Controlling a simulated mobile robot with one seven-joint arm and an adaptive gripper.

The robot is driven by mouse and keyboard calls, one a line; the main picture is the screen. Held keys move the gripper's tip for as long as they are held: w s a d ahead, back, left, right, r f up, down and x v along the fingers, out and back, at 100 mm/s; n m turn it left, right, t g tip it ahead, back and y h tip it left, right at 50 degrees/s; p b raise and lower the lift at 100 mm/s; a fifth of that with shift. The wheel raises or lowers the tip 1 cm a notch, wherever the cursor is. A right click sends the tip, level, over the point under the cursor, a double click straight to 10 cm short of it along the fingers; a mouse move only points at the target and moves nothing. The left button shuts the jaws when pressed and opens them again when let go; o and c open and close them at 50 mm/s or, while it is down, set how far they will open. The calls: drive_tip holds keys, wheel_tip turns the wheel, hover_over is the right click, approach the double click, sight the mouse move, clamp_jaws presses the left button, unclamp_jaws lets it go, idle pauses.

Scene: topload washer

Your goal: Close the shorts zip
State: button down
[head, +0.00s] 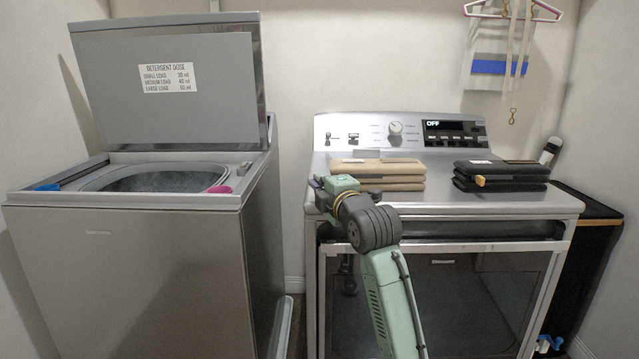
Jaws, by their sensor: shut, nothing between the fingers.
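A folded tan garment stack (402,184) lies on top of the right-hand machine, near its left front. Either could be the shorts; I cannot tell which. A dark strip runs along the upper layer of each stack, but no zip or its state can be made out. My gripper (319,191) is just left of the tan stack at the machine's left front edge. It is shut and empty. My wrist hides part of the tan stack's left end.
A top-load washer (160,240) stands at left, lid (190,105) raised, with blue (47,187) and pink (219,190) caps on its rim. The right-hand machine (484,206) has a raised control panel (400,132) behind the garments. A hanger (512,10) hangs on the wall.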

drive_tip(key=shift+d, duration=1.2)
drive_tip(key=b, duration=0.1)
approach(363, 174)
drive_tip(key=x, duration=0.4)
drive_tip(key=shift+w, duration=0.1)
